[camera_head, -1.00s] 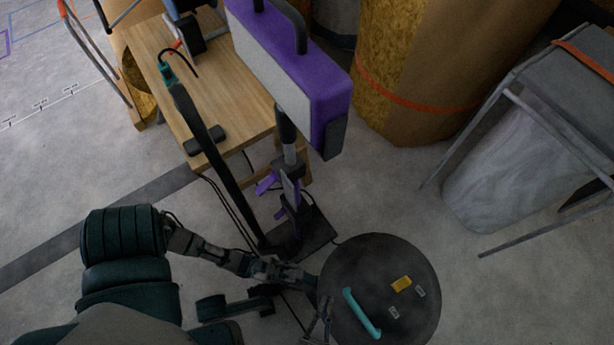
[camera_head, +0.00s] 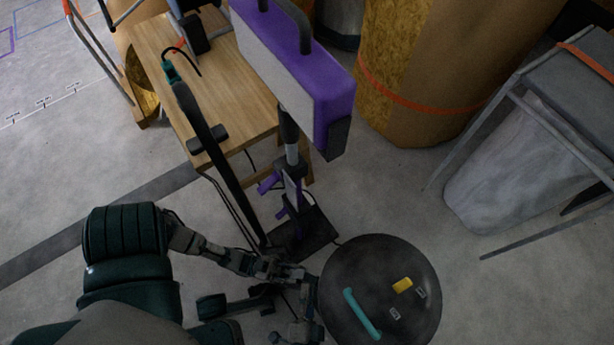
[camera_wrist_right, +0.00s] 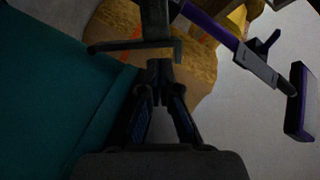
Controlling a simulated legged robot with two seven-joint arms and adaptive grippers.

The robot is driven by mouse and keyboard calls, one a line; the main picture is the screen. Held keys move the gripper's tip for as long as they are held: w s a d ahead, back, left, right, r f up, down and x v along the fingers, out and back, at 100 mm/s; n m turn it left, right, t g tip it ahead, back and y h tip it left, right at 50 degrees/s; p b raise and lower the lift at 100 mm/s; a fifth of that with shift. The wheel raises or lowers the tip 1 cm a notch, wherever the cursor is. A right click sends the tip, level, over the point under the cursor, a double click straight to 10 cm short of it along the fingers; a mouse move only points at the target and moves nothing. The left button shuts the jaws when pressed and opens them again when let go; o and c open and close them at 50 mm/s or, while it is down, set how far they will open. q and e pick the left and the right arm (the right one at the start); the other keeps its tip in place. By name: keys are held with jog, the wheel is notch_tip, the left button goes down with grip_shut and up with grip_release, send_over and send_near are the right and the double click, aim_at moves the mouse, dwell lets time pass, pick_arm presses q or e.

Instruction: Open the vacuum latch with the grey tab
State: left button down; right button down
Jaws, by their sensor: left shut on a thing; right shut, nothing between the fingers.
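A round dark lid (camera_head: 385,270) with a teal bar handle (camera_head: 361,313), a yellow tab (camera_head: 402,285) and two small grey tabs (camera_head: 421,293) faces up at the lower right of the head view. I cannot tell which part is the latch. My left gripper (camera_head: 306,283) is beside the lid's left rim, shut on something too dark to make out. Its fingertips are partly hidden. In the right wrist view, my right gripper (camera_wrist_right: 160,70) is shut and empty. A dark gripper-like part at the bottom of the head view is cut off, and I cannot tell which arm it belongs to.
A purple and white panel device (camera_head: 335,115) stands beside a wooden table (camera_head: 245,90). A black post (camera_head: 205,125) and a base plate (camera_head: 318,232) are left of the lid. Large brown rolls (camera_head: 445,70) and a grey metal frame (camera_head: 515,95) are behind and right. Cables cross the floor.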

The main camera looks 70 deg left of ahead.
pick_arm(q)
jog(key=shift+a, duration=0.1)
pick_arm(e)
jog(key=shift+x, duration=1)
